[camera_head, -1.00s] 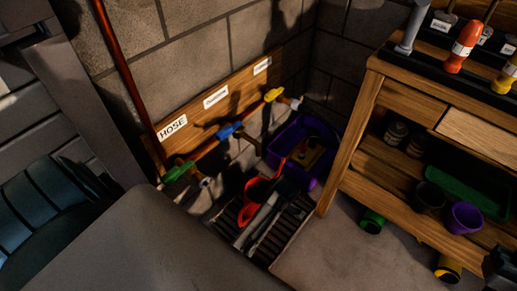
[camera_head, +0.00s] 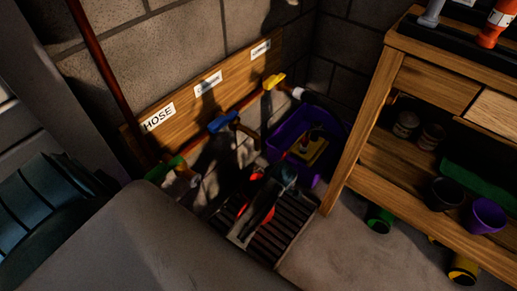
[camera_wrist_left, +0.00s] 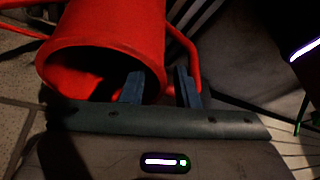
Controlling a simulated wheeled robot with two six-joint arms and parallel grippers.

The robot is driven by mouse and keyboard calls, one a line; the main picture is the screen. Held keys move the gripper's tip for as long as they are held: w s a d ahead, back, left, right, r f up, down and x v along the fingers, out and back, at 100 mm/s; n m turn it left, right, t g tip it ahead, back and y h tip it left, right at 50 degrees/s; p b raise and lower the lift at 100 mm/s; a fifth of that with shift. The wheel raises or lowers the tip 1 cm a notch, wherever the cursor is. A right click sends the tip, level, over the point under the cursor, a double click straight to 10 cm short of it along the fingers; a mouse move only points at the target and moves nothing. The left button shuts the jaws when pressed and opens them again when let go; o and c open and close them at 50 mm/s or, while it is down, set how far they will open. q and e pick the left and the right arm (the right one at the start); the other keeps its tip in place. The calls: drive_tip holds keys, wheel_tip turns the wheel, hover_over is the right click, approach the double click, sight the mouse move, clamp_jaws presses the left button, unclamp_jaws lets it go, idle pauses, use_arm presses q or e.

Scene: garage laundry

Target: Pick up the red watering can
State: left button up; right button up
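The red watering can (camera_head: 242,208) sits on the slatted drain grate in the head view, mostly hidden behind my left gripper (camera_head: 280,178). In the left wrist view the red can (camera_wrist_left: 115,25) fills the upper left, with its round opening facing me and a handle curving on the right. The two dark fingers of my left gripper (camera_wrist_left: 161,88) are apart. One finger overlaps the can's opening and the other is just outside its right rim. I cannot tell whether either finger touches the can. My right gripper is not in view.
A purple tub (camera_head: 288,140) stands behind the grate (camera_head: 285,225). A wooden bench (camera_head: 345,165) rises close on the right. Colored taps, including a blue one (camera_head: 224,122), stick out from the labelled board (camera_head: 190,100). Clear concrete floor (camera_head: 340,250) lies at the lower right.

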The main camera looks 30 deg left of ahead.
use_arm(q)
drive_tip(key=b+x, duration=0.1)
drive_tip(key=x, duration=0.2)
drive_tip(key=shift+w+f, duration=0.1)
drive_tip(key=shift+f, duration=0.3)
drive_tip(key=shift+r, duration=0.1)
clamp_jaws()
drive_tip(key=shift+a, duration=0.1)
idle(0.7)
drive_tip(key=shift+r, duration=0.1)
